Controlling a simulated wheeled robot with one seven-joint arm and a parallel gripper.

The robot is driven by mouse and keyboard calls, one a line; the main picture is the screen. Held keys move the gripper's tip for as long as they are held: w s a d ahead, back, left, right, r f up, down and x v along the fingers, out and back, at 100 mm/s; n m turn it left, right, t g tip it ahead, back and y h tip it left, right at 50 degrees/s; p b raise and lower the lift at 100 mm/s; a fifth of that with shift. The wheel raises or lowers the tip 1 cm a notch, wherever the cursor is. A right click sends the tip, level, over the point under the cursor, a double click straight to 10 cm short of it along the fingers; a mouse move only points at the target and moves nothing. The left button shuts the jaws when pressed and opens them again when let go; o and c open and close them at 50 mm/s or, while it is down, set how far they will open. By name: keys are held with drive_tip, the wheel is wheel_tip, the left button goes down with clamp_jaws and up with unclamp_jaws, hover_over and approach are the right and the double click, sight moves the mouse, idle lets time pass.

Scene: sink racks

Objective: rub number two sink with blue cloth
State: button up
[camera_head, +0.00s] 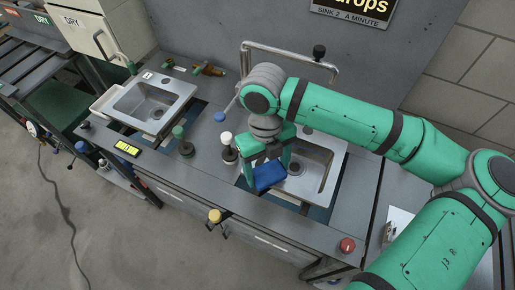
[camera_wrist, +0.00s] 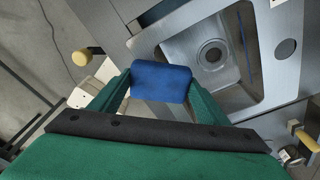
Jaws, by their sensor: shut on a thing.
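My gripper (camera_head: 271,170) is shut on a blue cloth (camera_head: 269,178), a flat rounded pad. The cloth also shows between my fingertips in the wrist view (camera_wrist: 160,80). It is at the left side of the right-hand steel sink (camera_head: 325,165); I cannot tell if it touches. In the wrist view this sink (camera_wrist: 262,85) shows its bowl and round drain ahead and right of the cloth. My gripper and arm hide part of it, and I see no number on it. The left sink (camera_head: 153,104) carries a small "1" label and stands apart.
A pipe (camera_head: 290,52) rises behind the right sink. White-topped (camera_head: 227,138) and green-topped (camera_head: 178,132) knobs stand between the sinks. A yellow knob (camera_head: 215,215) and a red button (camera_head: 347,245) sit along the front. A yellow display (camera_head: 127,147) lies near the left sink.

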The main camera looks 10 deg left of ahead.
sight(258, 166)
drive_tip(key=shift+s+d, duration=0.35)
drive_tip(key=shift+d, duration=0.6)
drive_tip(key=a, duration=0.2)
drive_tip(key=shift+w+a, duration=0.3)
drive_tip(key=shift+a, duration=0.05)
drive_tip(key=shift+w+a+f, duration=0.1)
drive_tip(key=shift+w+a, duration=0.35)
drive_tip(key=shift+a, duration=0.4)
drive_tip(key=shift+w+a+r, duration=0.1)
drive_tip(key=shift+a+r, duration=0.05)
drive_tip(key=shift+r, duration=1)
wheel_tip(258, 166, up, 2)
drive_tip(key=shift+r, duration=0.1)
drive_tip(key=shift+s+r, duration=0.2)
drive_tip(key=shift+r, duration=1.7)
